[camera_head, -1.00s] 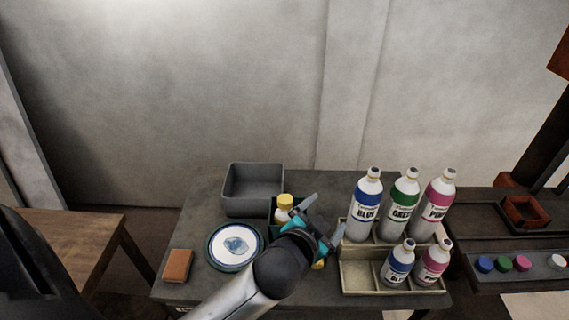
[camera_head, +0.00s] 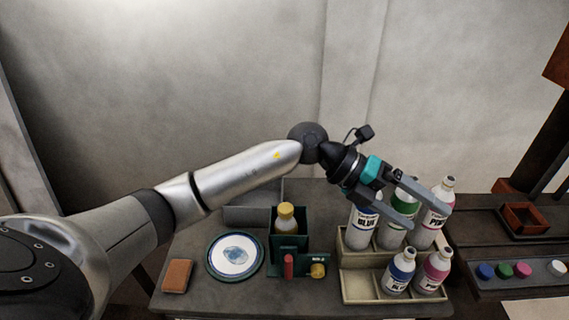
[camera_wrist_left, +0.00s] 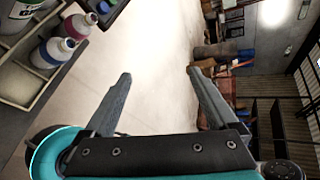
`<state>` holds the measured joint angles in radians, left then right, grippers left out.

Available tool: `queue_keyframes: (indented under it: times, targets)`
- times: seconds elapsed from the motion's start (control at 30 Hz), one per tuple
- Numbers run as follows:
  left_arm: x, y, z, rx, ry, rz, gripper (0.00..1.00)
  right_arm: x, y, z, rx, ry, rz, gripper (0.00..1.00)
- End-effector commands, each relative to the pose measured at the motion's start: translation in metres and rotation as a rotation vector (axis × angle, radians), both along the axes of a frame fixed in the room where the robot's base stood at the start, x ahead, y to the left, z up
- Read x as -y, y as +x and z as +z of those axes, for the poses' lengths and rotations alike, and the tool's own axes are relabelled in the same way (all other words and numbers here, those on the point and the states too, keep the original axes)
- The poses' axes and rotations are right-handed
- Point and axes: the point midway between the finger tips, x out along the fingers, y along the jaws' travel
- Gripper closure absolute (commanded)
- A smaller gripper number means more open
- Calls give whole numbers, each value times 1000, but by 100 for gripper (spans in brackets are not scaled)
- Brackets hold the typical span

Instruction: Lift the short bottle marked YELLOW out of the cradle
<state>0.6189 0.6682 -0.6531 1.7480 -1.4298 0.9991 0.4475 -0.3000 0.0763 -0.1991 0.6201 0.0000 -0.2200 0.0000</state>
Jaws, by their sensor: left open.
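A short bottle with a yellow cap (camera_head: 286,215) stands upright in a dark green cradle (camera_head: 303,246) on the grey table in the head view. Its label is too hidden to read. My left gripper (camera_head: 430,213) is open and empty, to the right of the cradle, above and in front of the tall bottles in the rack. In the left wrist view its two fingers (camera_wrist_left: 159,74) are spread with nothing between them. My right gripper is not in view.
A cream rack (camera_head: 357,287) holds tall blue, green and pink bottles and short blue and pink ones. A round white plate (camera_head: 236,255), brown block (camera_head: 177,275) and partly hidden grey tray (camera_head: 240,215) lie left. Coloured caps (camera_head: 504,270) sit on the right-hand bench.

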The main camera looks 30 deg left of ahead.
Motion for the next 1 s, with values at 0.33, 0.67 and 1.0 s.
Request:
queue_keyframes:
  times: [0.33, 0.67, 1.0]
  targets:
    - [-171, 16, -39, -144, 797, 12, 8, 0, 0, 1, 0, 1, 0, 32]
    - [-259, 8, -22, -289, 1099, 115, 8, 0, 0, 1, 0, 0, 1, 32]
    - [-259, 6, -71, -294, 1101, 113, 8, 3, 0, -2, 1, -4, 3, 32]
